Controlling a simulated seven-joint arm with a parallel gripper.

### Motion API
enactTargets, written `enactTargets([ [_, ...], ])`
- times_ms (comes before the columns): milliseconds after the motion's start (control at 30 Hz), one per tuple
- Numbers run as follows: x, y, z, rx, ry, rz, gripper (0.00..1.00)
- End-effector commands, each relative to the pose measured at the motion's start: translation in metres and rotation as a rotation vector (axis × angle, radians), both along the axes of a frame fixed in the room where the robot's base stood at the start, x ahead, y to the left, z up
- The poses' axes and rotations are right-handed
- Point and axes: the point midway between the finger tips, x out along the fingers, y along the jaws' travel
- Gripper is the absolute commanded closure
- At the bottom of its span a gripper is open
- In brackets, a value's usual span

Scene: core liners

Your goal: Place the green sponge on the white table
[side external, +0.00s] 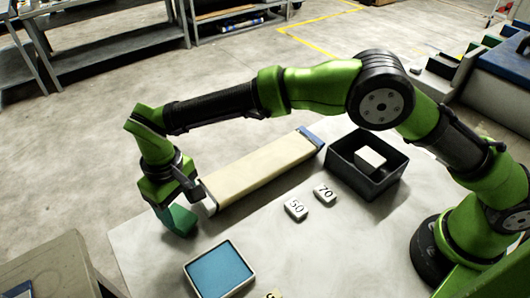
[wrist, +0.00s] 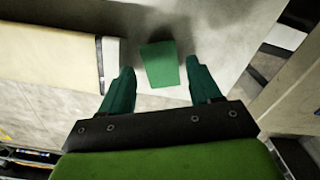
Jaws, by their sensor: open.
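The green sponge (wrist: 160,62) shows in the wrist view as a small green block on the pale table surface, just beyond and between my fingertips. My gripper (wrist: 159,72) is open, with one teal finger on each side of the sponge and visible gaps. In the side external view my gripper (side external: 177,214) points down at the left part of the white table (side external: 145,250). The green there is sponge and fingers together, and I cannot separate them clearly. The sponge's contact with the table is hidden in that view.
A long cream core liner (side external: 260,170) lies just right of my gripper. A blue-topped tray (side external: 220,270) is in front. Blocks marked 50 (side external: 296,208) and 70 (side external: 325,194) lie mid-table. A dark bin (side external: 348,178) holds a white block (side external: 370,157).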

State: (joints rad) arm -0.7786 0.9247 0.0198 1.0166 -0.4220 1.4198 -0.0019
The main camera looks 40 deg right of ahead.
Motion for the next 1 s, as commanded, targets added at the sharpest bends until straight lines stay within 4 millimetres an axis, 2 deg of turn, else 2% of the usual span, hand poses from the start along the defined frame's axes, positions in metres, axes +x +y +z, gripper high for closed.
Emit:
enactTargets([
  [33,0.001,0.001,0.013,0.003,-0.004,0.001,0.37],
  [133,0.001,0.001,0.033,0.003,-0.004,0.001,0.37],
  [367,0.000,0.000,0.060,0.000,-0.001,0.001,0.37],
  [467,0.003,-0.008,0.072,0.009,-0.006,-0.013,0.37],
  [533,0.009,-0.024,0.089,0.029,-0.020,-0.035,0.37],
  [667,0.016,-0.078,0.134,0.091,-0.061,-0.114,0.37],
  [767,0.012,-0.132,0.168,0.148,-0.107,-0.191,0.37],
  [900,-0.010,-0.203,0.202,0.221,-0.183,-0.303,0.37],
  [1000,-0.036,-0.249,0.216,0.268,-0.245,-0.385,0.37],
])
